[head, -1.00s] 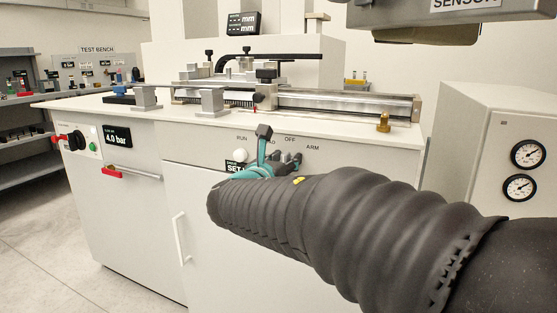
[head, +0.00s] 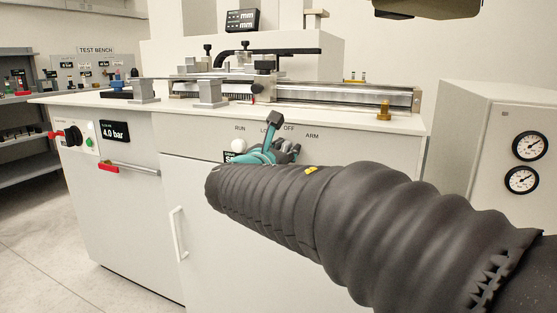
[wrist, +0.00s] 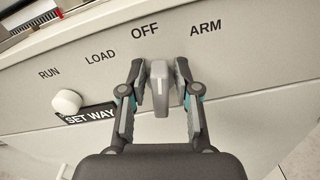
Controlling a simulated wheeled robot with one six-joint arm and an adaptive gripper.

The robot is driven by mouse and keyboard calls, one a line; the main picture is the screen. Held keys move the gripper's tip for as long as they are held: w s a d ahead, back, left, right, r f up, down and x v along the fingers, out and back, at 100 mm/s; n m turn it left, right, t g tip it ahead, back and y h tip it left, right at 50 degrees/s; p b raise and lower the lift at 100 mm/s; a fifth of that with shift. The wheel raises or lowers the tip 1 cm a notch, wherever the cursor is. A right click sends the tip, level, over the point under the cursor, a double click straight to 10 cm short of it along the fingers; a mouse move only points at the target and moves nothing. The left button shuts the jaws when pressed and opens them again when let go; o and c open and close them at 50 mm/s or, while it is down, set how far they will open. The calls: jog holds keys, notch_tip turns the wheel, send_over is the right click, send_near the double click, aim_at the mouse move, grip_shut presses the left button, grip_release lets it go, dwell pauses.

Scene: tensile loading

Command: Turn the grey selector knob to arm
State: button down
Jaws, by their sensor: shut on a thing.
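The grey selector knob (wrist: 160,88) shows in the wrist view on the white panel, just below and slightly right of the OFF label (wrist: 145,31). Its bar stands nearly upright in that view, below the gap between OFF and the ARM label (wrist: 206,27). My gripper (wrist: 160,80) has a finger on each side and is shut on the knob. In the head view my gripper (head: 276,145) is at the cabinet front below the labels, with its teal finger tilted right. The knob is mostly hidden there by my gripper and arm.
A white round button (wrist: 66,102) and a SET WAY plate (wrist: 90,116) sit left of the knob. A gauge cabinet (head: 485,165) stands right.

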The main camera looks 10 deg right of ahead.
jog(key=m+b, duration=0.4)
jog(key=b, duration=0.1)
jog(key=shift+s+d+f, duration=0.15)
jog(key=shift+d+f, duration=0.05)
jog(key=shift+f, duration=0.2)
jog(key=shift+r+m+b, duration=0.1)
jog(key=shift+m+b, duration=1)
jog(key=shift+b, duration=0.1)
jog(key=c, duration=1.1)
grip_release()
jog(key=shift+s, duration=0.1)
jog(key=v, duration=1.2)
